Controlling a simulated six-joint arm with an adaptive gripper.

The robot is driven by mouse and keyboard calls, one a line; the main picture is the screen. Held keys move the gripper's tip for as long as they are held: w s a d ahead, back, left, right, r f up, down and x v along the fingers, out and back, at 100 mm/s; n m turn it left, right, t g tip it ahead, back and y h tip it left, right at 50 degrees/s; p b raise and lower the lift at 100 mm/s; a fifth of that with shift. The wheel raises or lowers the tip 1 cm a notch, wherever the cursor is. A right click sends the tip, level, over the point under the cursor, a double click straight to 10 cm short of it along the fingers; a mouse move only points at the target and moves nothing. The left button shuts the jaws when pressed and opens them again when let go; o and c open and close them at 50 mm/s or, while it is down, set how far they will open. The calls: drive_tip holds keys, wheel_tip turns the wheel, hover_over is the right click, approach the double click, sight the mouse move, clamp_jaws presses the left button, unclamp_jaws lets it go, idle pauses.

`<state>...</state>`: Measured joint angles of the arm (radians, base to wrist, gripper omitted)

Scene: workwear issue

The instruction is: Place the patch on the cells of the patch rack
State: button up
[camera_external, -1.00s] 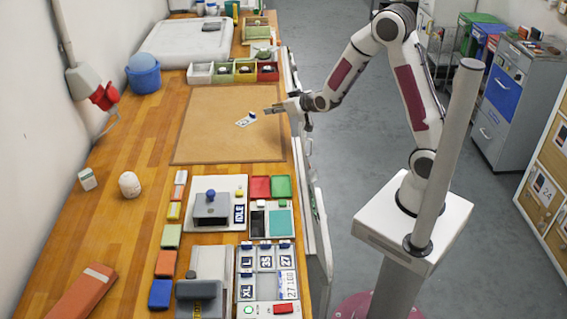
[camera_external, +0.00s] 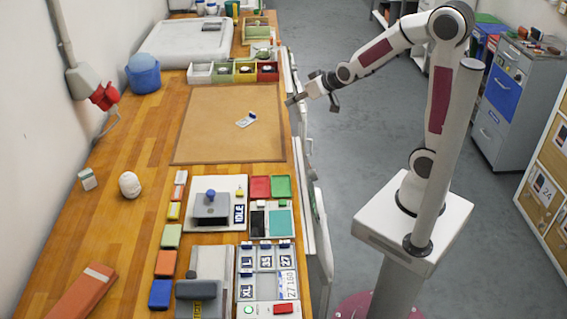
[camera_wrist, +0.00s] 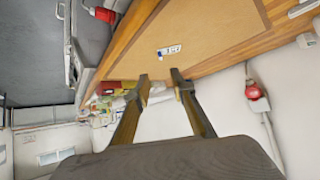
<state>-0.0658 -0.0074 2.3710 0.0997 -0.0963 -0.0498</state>
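A small white patch with dark blue marking (camera_external: 246,119) lies on the brown mat (camera_external: 205,125). It also shows in the wrist view (camera_wrist: 170,50), just beyond the fingertips. The patch rack (camera_external: 267,287), a pale tray with labelled cells, stands at the near right of the bench. Several cells hold white and dark blue pieces; the markings are hard to read. My gripper (camera_external: 312,102) is open and empty, to the right of the mat by the bench edge, apart from the patch. Its two spread fingers show in the wrist view (camera_wrist: 160,76).
A grey press-like device on a white plate (camera_external: 211,205) stands between mat and rack. Red and green trays (camera_external: 270,187) lie beside it. Small coloured bins (camera_external: 234,72) line the far side of the mat. A blue bucket (camera_external: 143,75) stands far left. Most of the mat is clear.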

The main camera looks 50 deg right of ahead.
drive_tip(key=s+d+r+g, duration=0.1)
drive_tip(key=s+r+g, duration=0.1)
drive_tip(key=s, duration=1.2)
drive_tip(key=s+d+r+g, duration=0.2)
drive_tip(key=s, duration=1.2)
drive_tip(key=shift+r+h, duration=0.3)
drive_tip(key=shift+r, duration=0.05)
drive_tip(key=shift+o, duration=0.5)
drive_tip(key=shift+w, duration=0.1)
drive_tip(key=w+a+f+t, duration=0.1)
drive_tip(key=w+f, duration=0.3)
drive_tip(key=w, duration=0.9)
drive_tip(key=w+a+f+t, duration=0.1)
drive_tip(key=w+f+t, duration=0.2)
drive_tip(key=w, duration=1)
drive_tip(key=w+a+f+t, duration=0.1)
drive_tip(key=w+f, duration=0.4)
drive_tip(key=w, duration=0.8)
drive_tip(key=shift+w+a+f+t, duration=0.1)
drive_tip(key=shift+w+f+t, duration=0.3)
drive_tip(key=shift+t, duration=0.1)
drive_tip(key=shift+w+f, duration=0.55)
drive_tip(key=shift+f, duration=0.1)
